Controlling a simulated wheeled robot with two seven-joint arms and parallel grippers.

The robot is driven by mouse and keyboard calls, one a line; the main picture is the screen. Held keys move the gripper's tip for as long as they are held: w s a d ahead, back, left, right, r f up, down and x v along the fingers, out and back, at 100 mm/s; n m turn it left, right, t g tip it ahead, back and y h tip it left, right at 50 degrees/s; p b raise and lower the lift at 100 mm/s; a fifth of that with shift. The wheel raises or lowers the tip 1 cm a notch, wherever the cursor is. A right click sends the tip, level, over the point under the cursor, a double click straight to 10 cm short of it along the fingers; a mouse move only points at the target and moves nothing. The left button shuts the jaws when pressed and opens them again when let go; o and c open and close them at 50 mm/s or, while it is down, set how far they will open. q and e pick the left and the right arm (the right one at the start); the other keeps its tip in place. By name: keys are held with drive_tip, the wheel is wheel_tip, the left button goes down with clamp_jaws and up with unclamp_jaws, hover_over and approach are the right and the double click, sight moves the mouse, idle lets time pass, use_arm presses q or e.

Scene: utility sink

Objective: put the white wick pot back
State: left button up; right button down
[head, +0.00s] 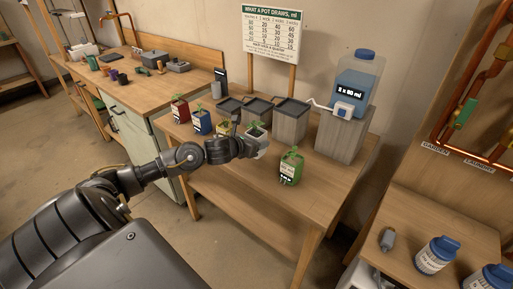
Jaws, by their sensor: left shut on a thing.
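The white wick pot (256,131) holds a small green seedling and is partly hidden by my left gripper (258,147). My left gripper reaches in over the wooden table and is shut on this pot. Whether the pot's base touches the table is hidden. A green pot (290,168) stands upright to the right of the gripper, near the table's front edge. A red pot (180,109), a blue pot (202,122) and a mostly hidden yellow pot (223,129) stand to its left. My right gripper is out of view.
Grey lidded bins (291,121) stand behind the pots. A water jug (359,82) labelled "3 x 80 ml" sits on a wooden block (342,136) at the right. A sign (272,32) stands behind. Bare tabletop (325,180) lies right of the green pot.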

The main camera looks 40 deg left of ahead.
use_arm(q)
drive_tip(key=shift+w+f, duration=0.15)
wheel_tip(320, 180, down, 3)
drive_tip(key=shift+w+a+f+p, duration=0.1)
drive_tip(key=shift+p, duration=0.5)
drive_tip(key=shift+f, duration=0.15)
drive_tip(key=shift+f+b, duration=0.15)
drive_tip(key=shift+b, duration=0.15)
drive_tip(key=o, duration=1.2)
